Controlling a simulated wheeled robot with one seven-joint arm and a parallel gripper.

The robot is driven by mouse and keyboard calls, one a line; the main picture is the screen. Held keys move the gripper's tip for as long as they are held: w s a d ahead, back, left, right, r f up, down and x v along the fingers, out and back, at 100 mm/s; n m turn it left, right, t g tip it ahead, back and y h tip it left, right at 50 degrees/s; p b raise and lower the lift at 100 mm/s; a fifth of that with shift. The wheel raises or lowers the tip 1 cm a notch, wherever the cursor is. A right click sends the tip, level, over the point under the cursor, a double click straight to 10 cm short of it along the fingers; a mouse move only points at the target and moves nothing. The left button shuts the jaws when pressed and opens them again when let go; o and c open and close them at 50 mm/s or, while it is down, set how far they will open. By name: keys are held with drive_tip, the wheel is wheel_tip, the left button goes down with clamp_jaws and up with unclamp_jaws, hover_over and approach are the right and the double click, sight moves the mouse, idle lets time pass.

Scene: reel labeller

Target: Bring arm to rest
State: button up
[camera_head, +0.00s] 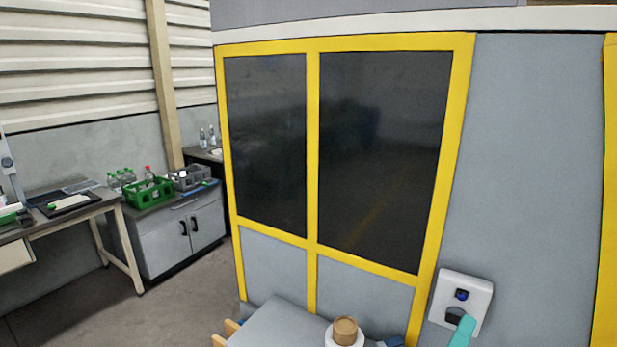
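I cannot make out my gripper anywhere in the head view, so its opening and anything in it are hidden from me. No part that I can surely call my arm shows. A large grey machine (535,170) with yellow frames and two dark window panels (383,150) fills the middle and right.
A grey ledge (280,325) juts out below the windows, beside a white cylinder with a brown top (345,332). A white control box (462,298) is at lower right, a teal piece (463,332) before it. A cabinet (180,232) with a green crate (148,192) and a table (60,222) stand left; floor between is clear.

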drive_tip(key=s+a+f+n+t+y, duration=0.15)
drive_tip(key=s+a+f+y, duration=0.25)
drive_tip(key=a+f+y, duration=0.4)
drive_tip(key=s+a+f+n+t+y, duration=0.1)
drive_tip(key=s+a+f+t+y, duration=0.15)
drive_tip(key=a+f, duration=0.65)
drive_tip(key=s+a+f+m+g+y, duration=0.1)
drive_tip(key=s+a+f+m, duration=0.2)
drive_tip(key=s, duration=0.4)
drive_tip(key=s+a+f+m+g+y, duration=0.1)
drive_tip(key=s+a+f+m+y, duration=0.1)
drive_tip(key=s, duration=0.6)
drive_tip(key=s+a+f+m+g+y, duration=0.1)
drive_tip(key=s+a+f+m, duration=0.3)
drive_tip(key=s+a, duration=0.2)
drive_tip(key=shift+s+f+m+y, duration=0.35)
drive_tip(key=shift+s, duration=0.45)
drive_tip(key=shift+d, duration=0.1)
